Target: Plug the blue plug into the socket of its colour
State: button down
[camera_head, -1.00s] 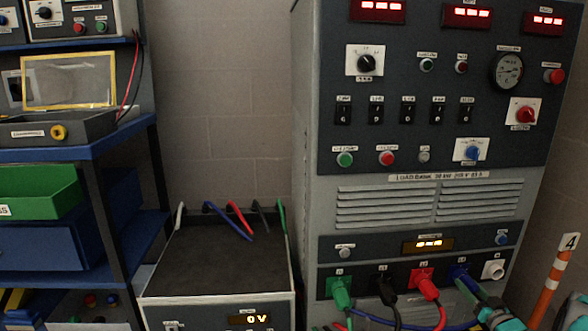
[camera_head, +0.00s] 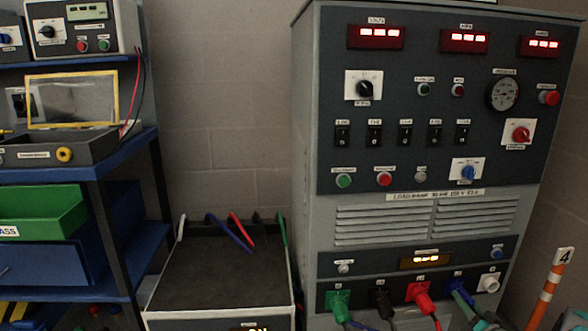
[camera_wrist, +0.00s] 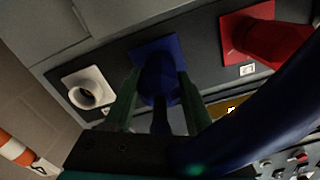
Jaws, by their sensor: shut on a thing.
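The blue plug (camera_wrist: 160,82) is between the two green fingers of my gripper (camera_wrist: 157,90) in the wrist view, and the gripper is shut on it. The plug points at the blue socket (camera_wrist: 157,48) and its front overlaps the socket plate. I cannot tell how deep it sits. In the head view my gripper (camera_head: 463,296) is at the blue socket (camera_head: 455,284), low on the cabinet's right side. The plug is mostly hidden there by the fingers.
A red plug (camera_head: 421,296) is at the red socket to the left, with a black plug (camera_head: 382,303) and a green plug (camera_head: 339,306) beyond. A white socket (camera_head: 489,283) is empty on the right. A thick blue cable (camera_wrist: 255,115) crosses the wrist view. A striped post (camera_head: 548,285) stands at right.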

jog(key=shift+m+p, duration=1.1)
jog(key=shift+p, duration=0.2)
jog(key=shift+r+m+p, duration=0.15)
jog(key=shift+m+p, duration=0.15)
jog(key=shift+p, duration=0.3)
jog(key=shift+m+p, duration=0.7)
jog(key=shift+m, duration=0.1)
jog(key=m, duration=0.3)
jog(key=shift+c, duration=0.7)
grip_release()
